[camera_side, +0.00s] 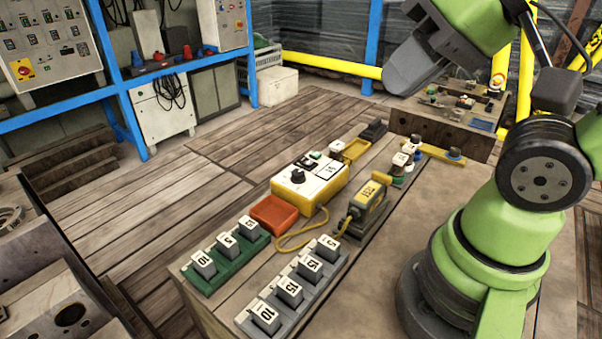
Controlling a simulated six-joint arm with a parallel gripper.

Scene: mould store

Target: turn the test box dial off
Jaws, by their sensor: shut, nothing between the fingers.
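The test box (335,190) is a yellow box with a pale top, on the wooden bench near the middle of the side view. A black dial (297,176) stands on the near left part of its top. The dial's pointer setting is too small to read. My gripper (408,72), a grey block on the end of my green arm, hangs high at the upper right, well clear of the test box and the dial. It is shut and empty, its fingertips hard to make out.
A yellow labelled unit (368,196) with a yellow cable lies right of the test box. An orange tray (273,214) sits to its left. Numbered blocks stand on a green rack (226,264) and a grey rack (318,285) in front.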

